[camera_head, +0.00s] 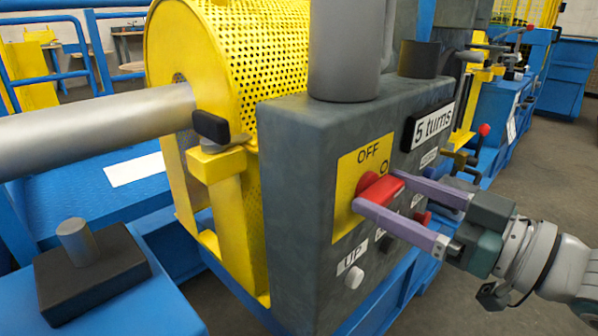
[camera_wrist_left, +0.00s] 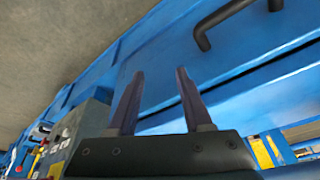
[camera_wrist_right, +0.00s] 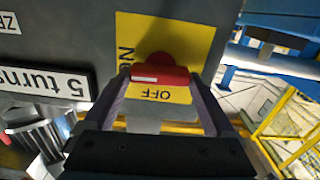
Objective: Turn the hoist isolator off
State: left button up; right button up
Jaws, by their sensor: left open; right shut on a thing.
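The hoist isolator has a red handle (camera_head: 382,190) on a yellow plate (camera_head: 349,165) on the dark grey box. OFF is printed at the plate's top. My right gripper (camera_head: 386,194) is shut on the red handle, one finger at each end. In the right wrist view the handle (camera_wrist_right: 160,75) lies crosswise between the fingers, with a white stripe on its left half. There, OFF reads upside down below it and ON reads sideways at its left. My left gripper (camera_wrist_left: 160,74) is open and empty near blue metalwork; it is outside the head view.
The grey box (camera_head: 300,190) carries a "5 turns" label (camera_head: 433,126), a white button (camera_head: 353,277) and an UP label (camera_head: 352,254) below the isolator. A perforated yellow guard (camera_head: 250,50) stands behind it. A black bar handle (camera_wrist_left: 215,20) is ahead of my left gripper.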

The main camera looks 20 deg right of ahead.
jog(key=n+p, duration=0.1)
jog(key=n, duration=0.2)
jog(key=shift+r+n, duration=0.1)
jog(key=shift+n, duration=0.3)
jog(key=n+p, duration=0.1)
jog(key=n, duration=0.3)
jog(key=shift+a+n, duration=0.1)
jog(key=shift+n, duration=0.2)
jog(key=n, duration=0.4)
jog(key=shift+s+a+f+n, duration=0.1)
jog(key=shift+f+n, duration=0.1)
jog(key=shift+n, duration=2.3)
jog(key=o, duration=1.1)
jog(key=shift+c, duration=0.2)
jog(key=shift+f, duration=0.1)
